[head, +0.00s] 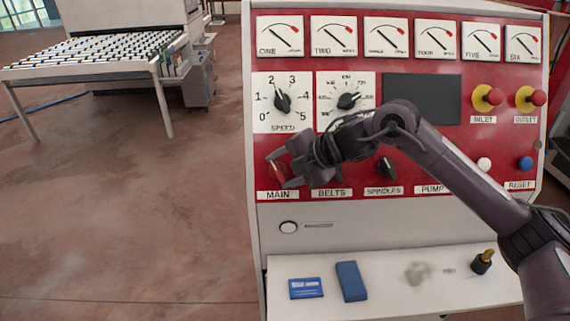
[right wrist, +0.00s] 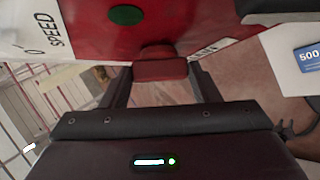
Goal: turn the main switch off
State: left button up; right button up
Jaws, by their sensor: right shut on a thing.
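The main switch is a red knob (head: 278,172) on the red panel, above the MAIN label (head: 277,195). My right gripper (head: 281,171) is at it, its arm reaching across the panel from the right. In the right wrist view the red knob (right wrist: 160,70) sits between the two fingers of the right gripper (right wrist: 160,82), which is shut on it. The knob's exact angle is hard to tell, as the fingers partly cover it in the head view. My left gripper is not in view.
My right arm covers part of the panel near BELTS. The SPINDLES knob (head: 386,167), SPEED dial (head: 282,102), and yellow-and-red INLET (head: 487,98) and OUTLET (head: 530,99) buttons are nearby. Below, a white shelf (head: 390,295) holds a blue card (head: 306,288) and blue block (head: 351,281).

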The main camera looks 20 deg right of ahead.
dwell(0.6)
jog(key=o, duration=1)
jog(key=shift+s+d+r+b, duration=0.2)
jog(key=shift+d+b, duration=0.05)
jog(key=shift+b, duration=0.05)
jog(key=b+v, duration=0.2)
jog(key=v, duration=0.5)
jog(key=shift+a+r+b, duration=0.1)
jog(key=shift+b, duration=0.25)
